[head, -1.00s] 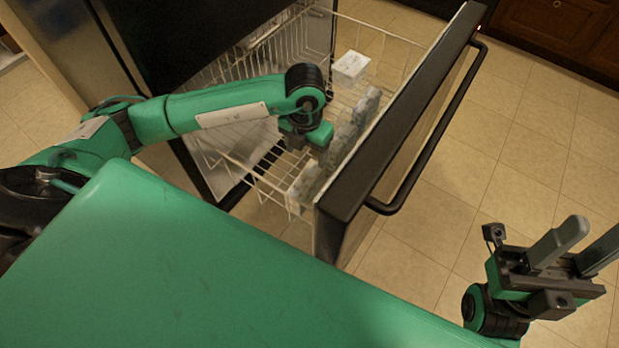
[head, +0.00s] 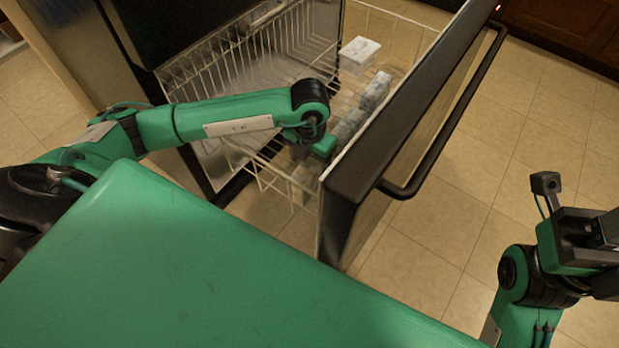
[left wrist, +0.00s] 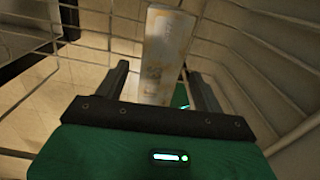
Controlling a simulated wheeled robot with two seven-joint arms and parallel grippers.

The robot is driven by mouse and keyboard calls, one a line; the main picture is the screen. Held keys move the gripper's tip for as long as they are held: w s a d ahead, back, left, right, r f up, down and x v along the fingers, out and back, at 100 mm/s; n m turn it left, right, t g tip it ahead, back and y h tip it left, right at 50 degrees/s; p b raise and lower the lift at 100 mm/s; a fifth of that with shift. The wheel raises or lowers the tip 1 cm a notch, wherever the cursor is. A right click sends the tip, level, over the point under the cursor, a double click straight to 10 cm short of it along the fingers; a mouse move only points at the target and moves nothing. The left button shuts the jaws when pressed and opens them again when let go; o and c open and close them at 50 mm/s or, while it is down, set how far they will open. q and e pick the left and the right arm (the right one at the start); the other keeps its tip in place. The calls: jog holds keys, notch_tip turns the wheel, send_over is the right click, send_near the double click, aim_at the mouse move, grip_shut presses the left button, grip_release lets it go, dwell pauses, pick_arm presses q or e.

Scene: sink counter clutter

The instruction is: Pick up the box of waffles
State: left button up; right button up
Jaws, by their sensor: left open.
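A pale box with faint orange print (left wrist: 166,55) stands upright in the wire basket in the left wrist view. It may be the waffle box; its label is not readable. My left gripper (left wrist: 162,82) is open, with one finger on each side of the box's near end; I cannot tell if they touch it. In the head view my left gripper (head: 316,146) reaches down into the basket over a row of pale boxes (head: 349,124), hiding part of it. My right gripper (head: 592,245) is cut off by the right edge, its fingers out of view.
The wire basket (head: 262,178) sits in a pulled-out drawer. Its dark front (head: 405,115) with a bar handle (head: 450,120) stands just right of the row. A separate white box (head: 360,54) lies toward the back. Tiled floor (head: 470,190) is clear between drawer and right arm.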

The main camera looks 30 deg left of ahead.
pick_arm(q)
jog(key=shift+f+b, duration=0.75)
jog(key=shift+f, duration=0.7)
jog(key=c, duration=1.3)
jog(key=shift+o, duration=0.2)
jog(key=shift+r, duration=0.1)
